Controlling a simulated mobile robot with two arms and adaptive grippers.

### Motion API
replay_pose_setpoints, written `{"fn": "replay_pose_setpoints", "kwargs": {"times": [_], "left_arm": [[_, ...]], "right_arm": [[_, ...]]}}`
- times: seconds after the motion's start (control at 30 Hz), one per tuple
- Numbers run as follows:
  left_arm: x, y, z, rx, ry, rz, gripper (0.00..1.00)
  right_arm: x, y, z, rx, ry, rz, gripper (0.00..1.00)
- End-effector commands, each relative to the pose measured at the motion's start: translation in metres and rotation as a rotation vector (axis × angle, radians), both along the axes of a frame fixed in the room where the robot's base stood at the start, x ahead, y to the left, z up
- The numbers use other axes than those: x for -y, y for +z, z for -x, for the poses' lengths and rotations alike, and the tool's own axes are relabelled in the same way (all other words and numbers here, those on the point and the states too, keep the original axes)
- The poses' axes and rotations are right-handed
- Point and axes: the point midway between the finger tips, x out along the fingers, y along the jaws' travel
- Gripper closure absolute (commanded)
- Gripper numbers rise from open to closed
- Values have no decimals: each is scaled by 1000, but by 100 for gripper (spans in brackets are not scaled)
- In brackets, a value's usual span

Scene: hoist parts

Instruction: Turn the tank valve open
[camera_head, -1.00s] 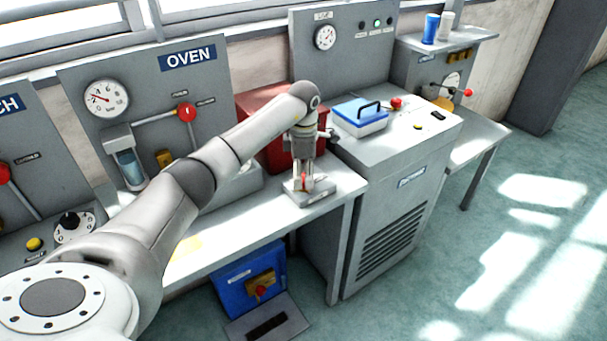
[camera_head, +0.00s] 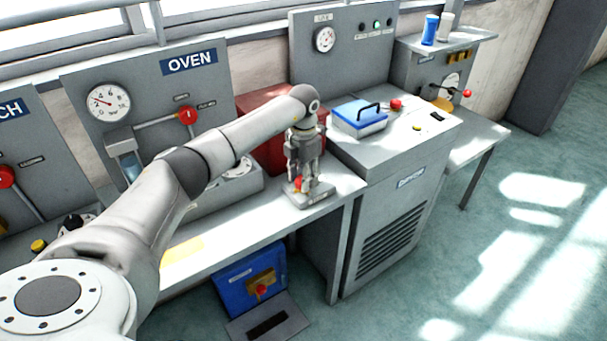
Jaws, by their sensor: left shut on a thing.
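A small grey block (camera_head: 315,198) with a red valve handle (camera_head: 299,184) sits near the right end of the workbench. My left gripper (camera_head: 304,179) reaches down onto it from above, its fingers around the red handle, and is shut on it. The fingers hide much of the handle, so its exact angle is hard to tell. The block's label is too small to read. My right gripper is not in view.
A red box (camera_head: 270,153) stands just behind the gripper. The grey cabinet (camera_head: 390,205) to the right bears a blue-lidded container (camera_head: 359,115). The OVEN panel (camera_head: 85,75) is behind my arm. A blue box (camera_head: 240,283) sits below the bench.

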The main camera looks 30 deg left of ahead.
Motion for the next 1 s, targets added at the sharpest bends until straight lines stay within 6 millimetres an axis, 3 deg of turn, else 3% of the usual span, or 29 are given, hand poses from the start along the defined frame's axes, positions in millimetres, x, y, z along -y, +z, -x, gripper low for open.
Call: {"fn": "replay_pose_setpoints", "kwargs": {"times": [0.6,1.0], "left_arm": [[-2,3,-1,2,578,-2,86],[-2,2,-1,3,837,-2,86]], "right_arm": [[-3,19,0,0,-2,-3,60],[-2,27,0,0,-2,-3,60]]}}
